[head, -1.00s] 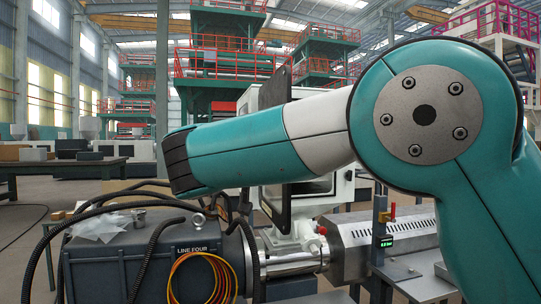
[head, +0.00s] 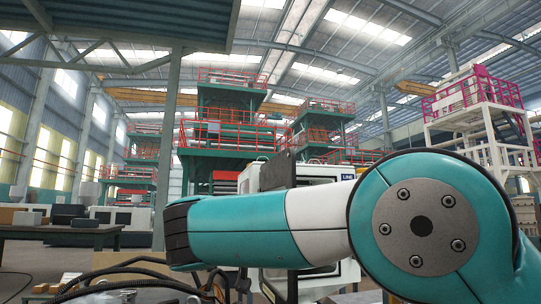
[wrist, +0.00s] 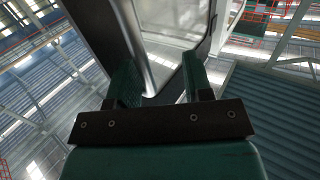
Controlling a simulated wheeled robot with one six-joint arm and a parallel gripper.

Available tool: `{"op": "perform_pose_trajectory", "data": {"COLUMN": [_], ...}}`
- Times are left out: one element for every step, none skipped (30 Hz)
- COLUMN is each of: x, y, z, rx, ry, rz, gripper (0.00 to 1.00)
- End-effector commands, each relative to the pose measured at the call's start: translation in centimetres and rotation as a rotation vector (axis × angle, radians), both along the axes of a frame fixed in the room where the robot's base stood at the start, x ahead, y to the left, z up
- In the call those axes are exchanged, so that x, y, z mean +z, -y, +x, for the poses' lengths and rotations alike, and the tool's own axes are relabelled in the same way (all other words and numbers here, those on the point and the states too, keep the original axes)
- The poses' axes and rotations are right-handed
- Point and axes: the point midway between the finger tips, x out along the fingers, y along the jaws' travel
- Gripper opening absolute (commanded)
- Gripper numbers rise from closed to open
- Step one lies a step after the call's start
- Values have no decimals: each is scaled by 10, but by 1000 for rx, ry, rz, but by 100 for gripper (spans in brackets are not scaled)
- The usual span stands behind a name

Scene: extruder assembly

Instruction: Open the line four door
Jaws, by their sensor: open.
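In the wrist view my gripper (wrist: 158,72) is open, with its two green fingers apart. A pale grey bar or edge (wrist: 146,45) runs down between the fingers, and a pale panel with a dark border (wrist: 180,22) lies beyond. I cannot tell whether the fingers touch it. In the head view a white machine (head: 340,171), its label partly reading "LINE", stands behind my arm. A dark upright panel (head: 278,172) shows at its left; whether this is the line four door is unclear. My gripper is hidden in the head view.
Black hoses (head: 130,268) lie at the lower left. A dark table (head: 60,232) stands further left. Green towers with red railings (head: 225,130) rise behind. A ribbed blue-grey surface (wrist: 270,120) fills the right of the wrist view.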

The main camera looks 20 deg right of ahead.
Motion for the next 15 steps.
{"op": "perform_pose_trajectory", "data": {"x": [37,46,58,67,75,87,95,103,114,123,131,140,148,154,162], "y": [3,4,4,5,5,5,5,5,5,4,4,4,4,4,4], "z": [-2,-2,-2,-2,-2,-2,-2,-2,-2,-2,-2,-2,-2,-2,-2], "rx": [6,5,5,4,4,4,5,6,7,7,8,8,8,8,8], "ry": [57,59,59,60,60,60,59,59,59,59,59,60,58,58,58], "rz": [0,0,1,0,0,0,0,-1,-1,-1,0,-2,-3,-3,-3], "gripper": [36,36,36,36,36,36,36,36,36,36,36,36,36,36,36]}}
